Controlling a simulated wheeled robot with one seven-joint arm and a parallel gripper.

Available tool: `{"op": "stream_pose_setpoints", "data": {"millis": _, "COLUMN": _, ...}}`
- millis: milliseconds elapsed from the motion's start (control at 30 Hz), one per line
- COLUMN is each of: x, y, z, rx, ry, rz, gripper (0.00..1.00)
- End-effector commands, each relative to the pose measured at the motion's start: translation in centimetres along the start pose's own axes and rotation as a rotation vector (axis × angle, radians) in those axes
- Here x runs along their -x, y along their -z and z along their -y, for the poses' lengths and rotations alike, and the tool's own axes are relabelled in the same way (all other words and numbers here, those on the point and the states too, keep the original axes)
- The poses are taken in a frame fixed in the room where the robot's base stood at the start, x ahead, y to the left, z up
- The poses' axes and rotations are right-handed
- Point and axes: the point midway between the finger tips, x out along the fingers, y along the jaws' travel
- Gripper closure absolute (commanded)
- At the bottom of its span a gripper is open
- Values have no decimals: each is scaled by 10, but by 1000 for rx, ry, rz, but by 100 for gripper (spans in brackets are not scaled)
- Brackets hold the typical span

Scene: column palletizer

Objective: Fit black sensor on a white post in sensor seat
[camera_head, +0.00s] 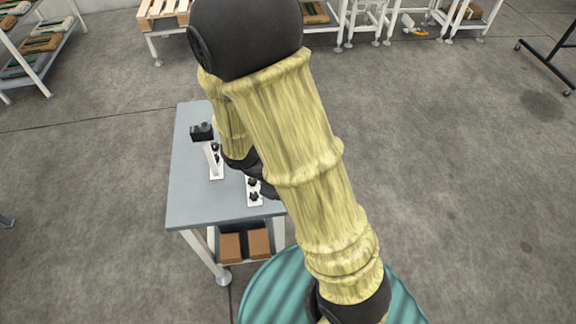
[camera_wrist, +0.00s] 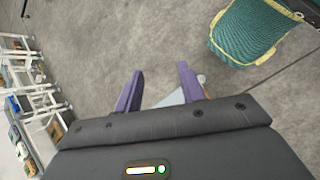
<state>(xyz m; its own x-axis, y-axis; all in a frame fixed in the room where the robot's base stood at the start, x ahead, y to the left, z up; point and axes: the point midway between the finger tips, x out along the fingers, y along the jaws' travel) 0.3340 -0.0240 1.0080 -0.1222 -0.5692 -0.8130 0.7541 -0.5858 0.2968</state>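The black sensor (camera_head: 202,131) is a small dark box at the left of the grey table (camera_head: 190,205), at the top of a white post (camera_head: 212,156) with dark knobs beside it. A second white plate (camera_head: 254,202) with black knobs lies nearer the table's front edge; I cannot tell which piece is the sensor seat. In the head view my arm covers the table's right part, and my fingertips are hidden. In the wrist view my gripper (camera_wrist: 160,84) has two purple fingers set apart, with nothing held between them. The sensor does not show there.
Brown boxes (camera_head: 231,246) sit on a shelf under the table. White racks (camera_head: 350,20) and a wooden pallet (camera_head: 160,10) stand at the back, with another shelf (camera_head: 38,50) at the far left. The concrete floor (camera_head: 460,180) to the right is clear.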

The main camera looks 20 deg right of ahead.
Motion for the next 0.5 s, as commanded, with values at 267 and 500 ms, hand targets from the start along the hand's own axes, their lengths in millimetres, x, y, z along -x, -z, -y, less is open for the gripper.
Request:
{"op": "stream_pose_setpoints", "data": {"millis": 267, "x": 43, "y": -8, "z": 4, "rx": -540, "ry": 330, "rz": -369, "gripper": 60}}
{"op": "stream_pose_setpoints", "data": {"millis": 500, "x": 73, "y": -14, "z": -17, "rx": -844, "ry": 422, "rz": -578, "gripper": 60}}
